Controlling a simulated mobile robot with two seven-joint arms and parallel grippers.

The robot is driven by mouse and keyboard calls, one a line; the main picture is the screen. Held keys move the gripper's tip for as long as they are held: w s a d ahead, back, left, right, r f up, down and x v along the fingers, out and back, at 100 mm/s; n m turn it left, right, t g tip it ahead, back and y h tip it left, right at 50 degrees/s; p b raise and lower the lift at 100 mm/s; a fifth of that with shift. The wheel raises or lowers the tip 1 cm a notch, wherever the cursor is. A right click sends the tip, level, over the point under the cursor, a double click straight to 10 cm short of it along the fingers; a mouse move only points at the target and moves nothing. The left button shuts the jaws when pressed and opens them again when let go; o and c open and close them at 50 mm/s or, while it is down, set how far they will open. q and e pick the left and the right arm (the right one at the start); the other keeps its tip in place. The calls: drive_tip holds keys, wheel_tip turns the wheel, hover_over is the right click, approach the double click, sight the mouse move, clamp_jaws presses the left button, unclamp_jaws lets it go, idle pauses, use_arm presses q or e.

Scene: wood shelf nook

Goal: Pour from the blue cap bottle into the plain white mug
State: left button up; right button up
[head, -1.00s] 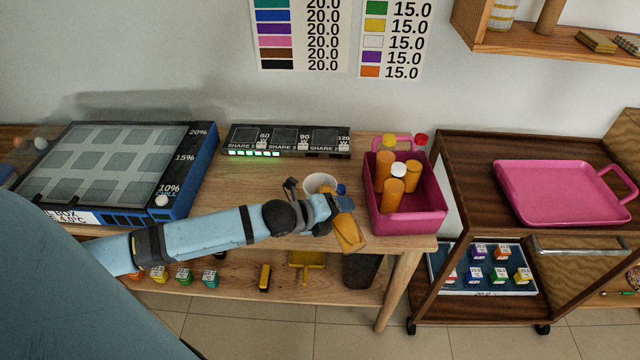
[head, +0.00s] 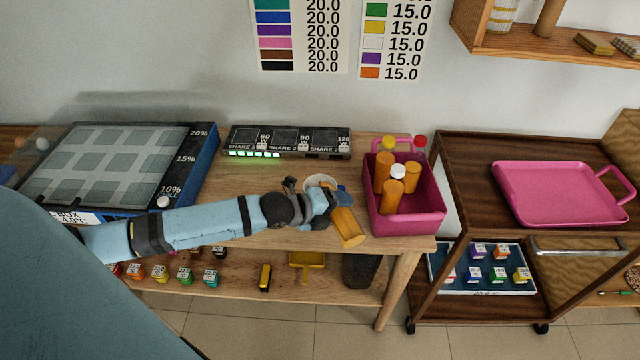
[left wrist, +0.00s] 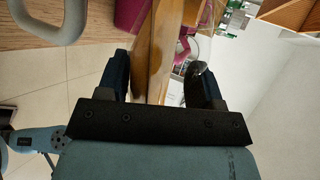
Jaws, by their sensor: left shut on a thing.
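The blue cap bottle (head: 347,228) has an orange body and is tilted. Its base points down toward the table's front edge and its capped end is up beside the mug. The plain white mug (head: 319,181) stands on the wooden table, partly hidden behind my left gripper (head: 331,205). That gripper is shut on the bottle; the bottle also shows between the fingers in the left wrist view (left wrist: 158,50). A pale rounded rim at that view's upper left looks like the mug (left wrist: 48,30). I cannot tell whether bottle and mug touch. My right gripper is not in view.
A pink crate (head: 408,222) with several orange bottles stands close right of the held bottle. A black panel with labelled sections (head: 287,140) lies behind the mug. A blue-sided box (head: 195,165) is on the left. A dark wooden cart (head: 465,180) with a pink tray (head: 560,195) stands right.

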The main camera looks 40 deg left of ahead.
use_arm(q)
drive_tip(key=shift+r+n+p, duration=0.3)
drive_tip(key=shift+r+p, duration=0.15)
drive_tip(key=shift+r, duration=0.05)
drive_tip(key=shift+w+a+r+n+g+h+p, duration=0.1)
drive_tip(key=shift+r+n+g+h+p, duration=0.3)
drive_tip(key=shift+r+n+h+p, duration=0.25)
idle(1.9)
drive_tip(key=shift+w+a+r+n+h, duration=0.2)
drive_tip(key=shift+r+n+h, duration=0.15)
drive_tip(key=shift+r, duration=0.25)
idle(1.4)
drive_tip(key=shift+a+r+n+g+b, duration=0.15)
drive_tip(key=shift+r+n+g+b, duration=0.2)
drive_tip(key=shift+b, duration=0.45)
